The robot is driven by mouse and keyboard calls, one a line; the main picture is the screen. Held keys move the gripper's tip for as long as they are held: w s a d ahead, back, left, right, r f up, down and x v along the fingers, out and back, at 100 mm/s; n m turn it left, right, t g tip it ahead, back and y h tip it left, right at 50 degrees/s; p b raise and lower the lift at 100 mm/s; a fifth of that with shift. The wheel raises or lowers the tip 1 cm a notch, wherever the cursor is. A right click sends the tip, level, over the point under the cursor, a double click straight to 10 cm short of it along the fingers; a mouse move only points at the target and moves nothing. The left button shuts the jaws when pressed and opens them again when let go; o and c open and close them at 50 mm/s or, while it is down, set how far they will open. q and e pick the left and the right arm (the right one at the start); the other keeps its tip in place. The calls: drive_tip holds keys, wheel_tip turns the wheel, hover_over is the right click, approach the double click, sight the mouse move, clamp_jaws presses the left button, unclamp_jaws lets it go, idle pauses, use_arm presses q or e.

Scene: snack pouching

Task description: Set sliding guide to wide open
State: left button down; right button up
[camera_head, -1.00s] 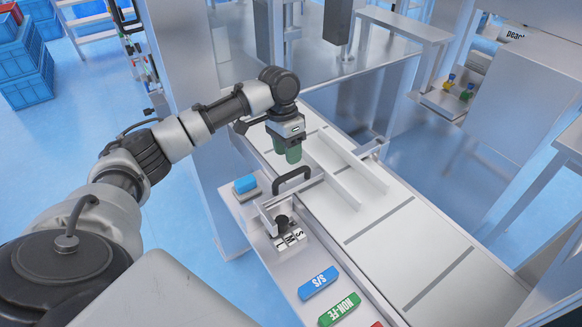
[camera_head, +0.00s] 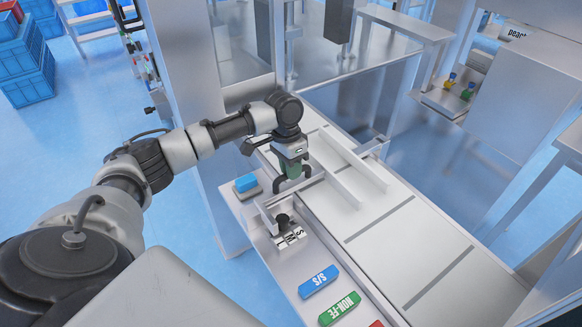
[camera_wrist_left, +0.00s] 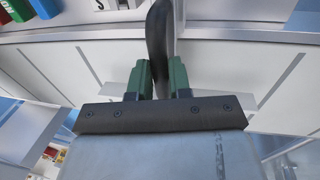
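The sliding guide (camera_head: 337,187) is a pale upright rail on the white conveyor, roughly parallel to a second rail (camera_head: 357,164). Its black arched handle (camera_head: 277,186) is at the conveyor's near-left side. My left gripper (camera_head: 292,172) has green fingers and is down at the handle. In the left wrist view the dark handle (camera_wrist_left: 159,35) runs down between the two fingers (camera_wrist_left: 160,80). Little or no gap shows beside it, and I cannot tell whether the fingers press on it. My right gripper is not in view.
A black knob (camera_head: 283,219) stands by a small lettered plate (camera_head: 290,238) on the side ledge. Blue (camera_head: 318,282) and green (camera_head: 340,308) labels lie nearer. The conveyor (camera_head: 400,245) right of the rails is clear.

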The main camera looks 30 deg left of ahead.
use_arm(q)
drive_tip(key=p, duration=0.7)
hover_over(266, 195)
drive_tip(key=shift+d+r, duration=0.1)
drive_tip(key=shift+r, duration=0.05)
drive_tip(key=shift+f, duration=0.2)
drive_tip(key=c, duration=1.1)
unclamp_jaws()
drive_tip(key=shift+s, duration=0.15)
drive_tip(key=shift+o, duration=0.2)
drive_tip(key=shift+r, duration=0.1)
drive_tip(key=shift+w+r, duration=0.2)
drive_tip(key=shift+r, duration=0.05)
wheel_tip(266, 195, up, 10)
drive_tip(key=a+b, duration=0.1)
drive_tip(key=a, duration=0.1)
drive_tip(key=shift+w, duration=0.25)
